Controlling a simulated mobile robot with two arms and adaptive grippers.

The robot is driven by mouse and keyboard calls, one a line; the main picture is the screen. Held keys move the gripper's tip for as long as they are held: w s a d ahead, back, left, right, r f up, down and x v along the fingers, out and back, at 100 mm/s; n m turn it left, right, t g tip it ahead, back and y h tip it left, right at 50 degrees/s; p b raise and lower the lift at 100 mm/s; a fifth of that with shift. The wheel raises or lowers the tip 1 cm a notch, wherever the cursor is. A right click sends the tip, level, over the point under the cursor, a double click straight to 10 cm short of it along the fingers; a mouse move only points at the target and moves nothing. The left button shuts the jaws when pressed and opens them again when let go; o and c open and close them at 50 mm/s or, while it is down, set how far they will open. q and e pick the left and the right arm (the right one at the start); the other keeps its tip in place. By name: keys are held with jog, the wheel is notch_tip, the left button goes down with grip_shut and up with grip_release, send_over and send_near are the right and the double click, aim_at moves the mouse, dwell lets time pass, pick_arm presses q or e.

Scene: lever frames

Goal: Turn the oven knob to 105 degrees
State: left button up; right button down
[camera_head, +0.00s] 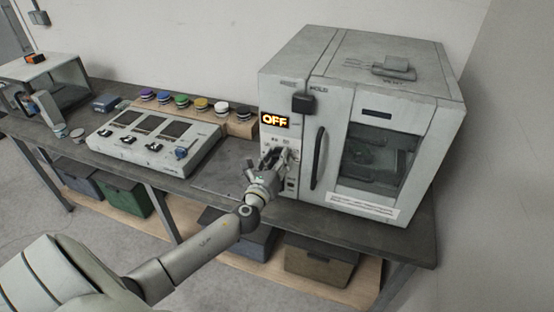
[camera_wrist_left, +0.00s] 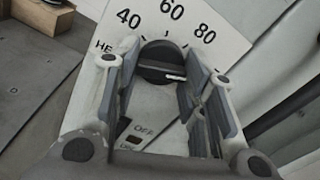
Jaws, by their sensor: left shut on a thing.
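The oven (camera_head: 310,60) is a large grey-white box at the back right of the bench, with a lit display (camera_head: 275,120) reading "OFF". My left gripper (camera_head: 275,158) is at the control panel below that display and hides the knob there. In the left wrist view, the dark round oven knob (camera_wrist_left: 158,58) sits between the fingers of my left gripper (camera_wrist_left: 164,62), which is shut on it. A white mark on the knob points to the right. The dial plate (camera_wrist_left: 185,12) shows 40, 60 and 80 around the knob. My right gripper is not in view.
The oven's vertical door handle (camera_head: 319,158) is just right of my left gripper. Bins (camera_head: 320,266) sit on the shelf below.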

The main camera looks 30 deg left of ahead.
pick_arm(q)
jog(key=shift+f, duration=0.1)
jog(key=o, duration=1)
jog(key=shift+s, duration=0.1)
jog(key=v, duration=1.2)
jog(key=shift+d, duration=0.1)
jog(key=s+f+n+g+b, duration=0.1)
jog(key=s+f+n+g, duration=0.25)
jog(key=f, duration=0.85)
jog(key=s+f+n+g, duration=0.3)
jog(key=s+f+n, duration=0.2)
jog(key=f, duration=0.7)
jog(key=s+f+n+g+b, duration=0.1)
jog(key=s+f+n+g, duration=0.25)
jog(key=f, duration=0.85)
jog(key=s+d+f+n+g+h, duration=0.1)
jog(key=s+d+f+n+g, duration=0.1)
jog(key=s+f+n, duration=0.3)
jog(key=s+d+f+n+g+h, duration=0.1)
jog(key=s+d+f+n, duration=0.3)
jog(key=s, duration=1)
jog(key=s+d+f+n+g+h+b, duration=0.1)
jog(key=s+d+f+n, duration=0.4)
jog(key=s+f, duration=0.5)
jog(key=shift+s+d+f+n+g+h, duration=0.1)
jog(key=shift+n+g+h, duration=0.3)
jog(key=shift+g, duration=0.9)
